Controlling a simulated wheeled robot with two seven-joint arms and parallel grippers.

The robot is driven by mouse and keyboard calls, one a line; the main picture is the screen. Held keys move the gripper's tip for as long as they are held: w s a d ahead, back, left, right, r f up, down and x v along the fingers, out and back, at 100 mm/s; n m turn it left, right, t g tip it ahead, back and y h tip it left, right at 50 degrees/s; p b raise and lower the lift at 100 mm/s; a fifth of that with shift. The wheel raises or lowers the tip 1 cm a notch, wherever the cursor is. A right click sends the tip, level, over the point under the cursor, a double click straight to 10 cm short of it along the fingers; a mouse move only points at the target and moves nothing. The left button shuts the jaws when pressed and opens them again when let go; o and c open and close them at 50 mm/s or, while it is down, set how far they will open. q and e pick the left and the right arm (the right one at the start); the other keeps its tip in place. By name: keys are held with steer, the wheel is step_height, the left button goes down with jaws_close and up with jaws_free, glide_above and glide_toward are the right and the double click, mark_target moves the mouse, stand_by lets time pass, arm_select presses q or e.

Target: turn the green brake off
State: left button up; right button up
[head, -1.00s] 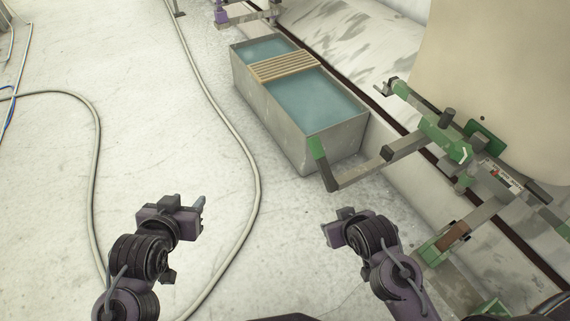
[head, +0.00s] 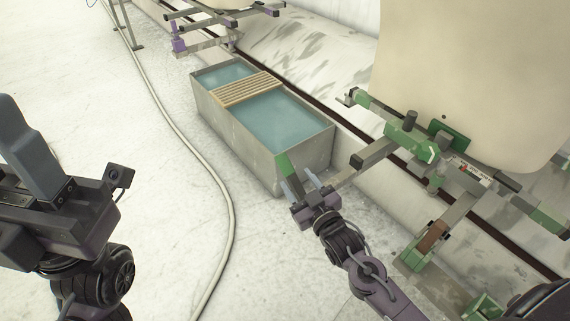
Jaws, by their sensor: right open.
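A crank-like lever with a green grip (head: 283,163) hangs out from the green-and-grey frame (head: 412,137) at the right. Its grey bar (head: 372,153) runs from the grip's end back to the frame. My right gripper (head: 300,184) is open, its two fingertips at the grip's lower end. It hides the lever's bend; whether the fingers touch or straddle it I cannot tell. No label here tells which part is the brake. My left gripper (head: 32,140) is large and close at the left edge, empty as far as it shows, partly cut off.
A grey trough (head: 240,141) with blue-green liquid and a slatted board (head: 246,89) stands just beyond the lever. A large cream drum-like body (head: 465,80) rises above the frame. A hose (head: 190,150) lies on the pale floor. A brown pad (head: 433,236) sits low on the frame.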

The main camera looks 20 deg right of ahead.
mark_target(288, 169)
steer(key=w+b, duration=0.1)
steer(key=w, duration=0.2)
steer(key=w+a+b, duration=0.1)
steer(key=w+b, duration=0.1)
steer(key=w, duration=0.2)
steer(key=shift+w+a, duration=0.2)
steer(key=shift+w, duration=0.05)
jaws_close()
